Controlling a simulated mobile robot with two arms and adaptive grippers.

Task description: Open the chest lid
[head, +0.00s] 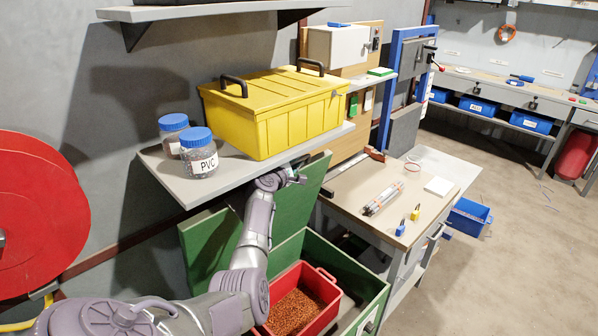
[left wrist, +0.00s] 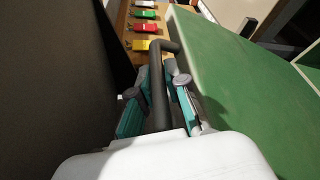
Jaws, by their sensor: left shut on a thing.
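The green chest (head: 350,262) stands below the grey shelf, with its inside open to view. Its green lid (head: 300,207) is raised and tilted up steeply behind the box; my left arm covers part of it. My left gripper (head: 293,175) is at the lid's upper edge, just under the shelf. In the left wrist view its teal-padded fingers are shut on the dark bar handle (left wrist: 158,92), beside the green lid face (left wrist: 235,85). The fingertips are small and partly hidden in the head view. My right gripper is not in view.
A red bin (head: 333,284) of brown granules sits in the chest. The shelf (head: 160,172) above holds a yellow toolbox (head: 285,125) and two blue-capped jars (head: 200,160). A workbench (head: 345,195) stands to the right. The floor farther right is mostly clear.

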